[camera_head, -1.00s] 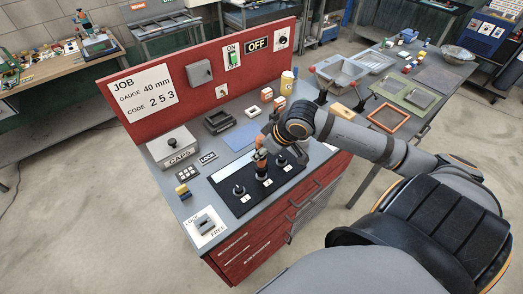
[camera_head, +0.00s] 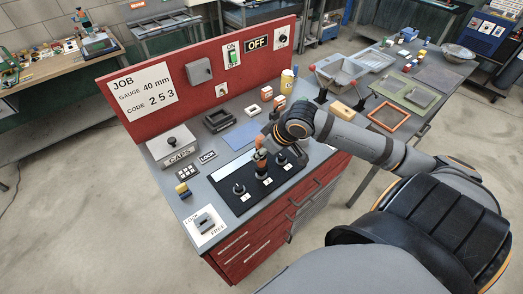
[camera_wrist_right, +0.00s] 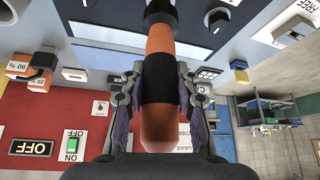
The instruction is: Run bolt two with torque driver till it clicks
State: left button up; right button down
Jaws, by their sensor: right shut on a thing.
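The torque driver (camera_head: 261,158), with an orange handle and black band, stands roughly upright over the middle post of the black plate (camera_head: 231,203). My right gripper (camera_wrist_right: 157,95) is shut around its handle, one finger on each side in the right wrist view, where the driver (camera_wrist_right: 158,45) points away from me. The middle bolt under the driver is hidden, so I cannot tell how its tip sits. Another bolt post (camera_head: 239,189) stands at the left of the plate and one (camera_head: 281,160) at the right. My left gripper is not in view.
A red back panel (camera_head: 130,75) rises behind the bench. A grey CAPS box (camera_head: 172,147), LOCK/FREE switch (camera_head: 205,222), blue mat (camera_head: 242,136) and dark tray (camera_head: 218,120) stand around the plate. A yellow canister (camera_head: 287,82) stands at the back.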

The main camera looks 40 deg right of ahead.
jog(key=shift+f+b, duration=0.7)
jog(key=shift+f, duration=0.25)
dwell(0.6)
jog(key=shift+s+f+b, duration=0.15)
jog(key=shift+f+b, duration=0.2)
jog(key=shift+f, duration=0.2)
dwell(3.0)
jog(key=shift+r, duration=0.1)
jog(key=shift+w+r+p, duration=0.2)
jog(key=shift+r+p, duration=0.45)
jog(key=shift+p, duration=0.2)
jog(key=shift+r+p, duration=1.85)
